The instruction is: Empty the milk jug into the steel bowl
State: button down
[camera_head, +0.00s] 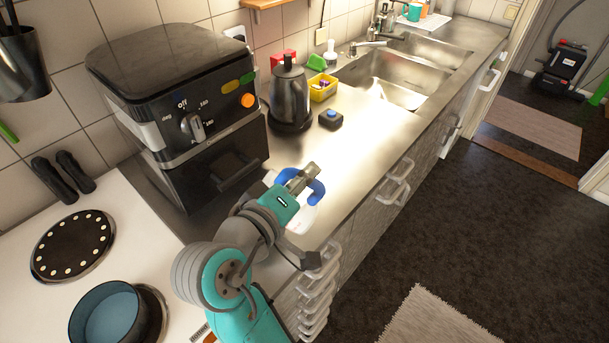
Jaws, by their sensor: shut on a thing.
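My gripper (303,181) is over the steel counter, in front of the dark oven-like appliance. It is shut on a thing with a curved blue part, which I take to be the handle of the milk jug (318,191). A white part of the jug (302,218) shows below and beside my wrist. My arm and gripper hide most of the jug, so I cannot tell its tilt, its contents or whether it touches the counter. I cannot make out a steel bowl; it may be hidden behind my arm.
A black appliance (180,95) stands close at the left. A kettle (290,95), a small black box with a blue button (331,118) and a yellow container (322,87) stand farther back. A blue-lined pot (108,315) sits on the hob. The counter before the sink (395,88) is clear.

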aim_at(281, 175)
jog(key=shift+w+a+n+h, duration=0.15)
jog(key=shift+a+n+h, duration=0.15)
jog(key=shift+a+n, duration=0.65)
jog(key=shift+w+a+n+t+h, duration=0.15)
jog(key=shift+a+n+t, duration=0.1)
jog(key=shift+a+n, duration=0.25)
jog(key=shift+w+a+n+t+h, duration=0.15)
jog(key=shift+a+n+t, duration=0.15)
jog(key=shift+a, duration=0.2)
jog(key=shift+s+a, duration=0.1)
jog(key=shift+a, duration=0.1)
jog(key=shift+a+n, duration=0.35)
jog(key=shift+n, duration=0.2)
jog(key=shift+a+f+n+t, duration=0.15)
jog(key=shift+a+n+t, duration=0.15)
jog(key=shift+a, duration=0.15)
dwell(1.3)
jog(key=shift+d, duration=0.1)
